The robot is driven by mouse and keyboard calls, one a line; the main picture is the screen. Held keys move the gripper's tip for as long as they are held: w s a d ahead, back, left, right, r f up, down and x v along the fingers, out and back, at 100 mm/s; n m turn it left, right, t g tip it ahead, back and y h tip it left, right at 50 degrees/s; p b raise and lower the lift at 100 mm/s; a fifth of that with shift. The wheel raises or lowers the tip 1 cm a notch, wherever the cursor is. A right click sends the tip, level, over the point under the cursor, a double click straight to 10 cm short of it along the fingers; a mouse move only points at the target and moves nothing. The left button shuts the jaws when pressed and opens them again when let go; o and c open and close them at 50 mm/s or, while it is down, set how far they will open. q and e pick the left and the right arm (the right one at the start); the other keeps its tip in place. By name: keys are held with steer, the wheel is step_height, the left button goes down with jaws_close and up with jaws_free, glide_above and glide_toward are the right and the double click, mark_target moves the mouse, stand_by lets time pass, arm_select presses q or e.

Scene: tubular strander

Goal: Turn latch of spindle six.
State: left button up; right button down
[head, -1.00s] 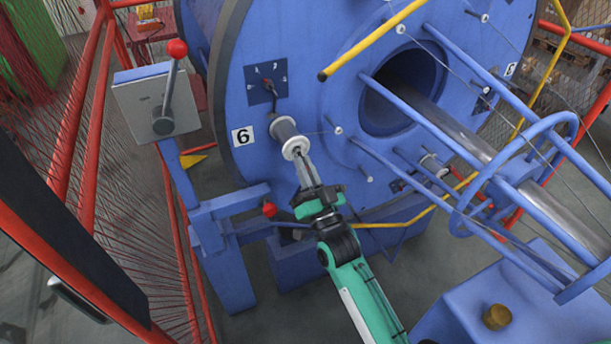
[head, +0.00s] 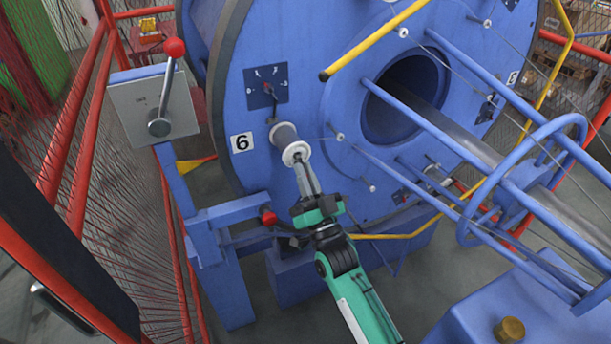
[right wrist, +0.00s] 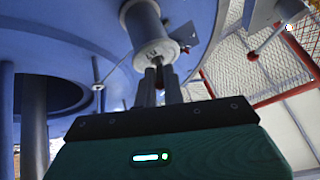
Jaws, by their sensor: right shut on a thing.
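Spindle six is the grey spool (head: 286,137) with a pale end flange, sticking out of the blue disc (head: 222,95) beside the "6" label (head: 242,142). It also shows in the right wrist view (right wrist: 148,25). My right gripper (head: 303,166) is at the spool's outer end, its long fingers shut on the latch. My left gripper is not in view.
A dial plate (head: 281,93) with a red-centred pointer is above the spool. A grey box (head: 181,110) with a red-knobbed lever stands left. Blue rods (head: 420,120) and a hoop (head: 470,195) crowd the right. A red-knobbed lever (head: 268,217) is just left of my right gripper.

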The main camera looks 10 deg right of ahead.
steer(key=c, duration=1.5)
jaws_free()
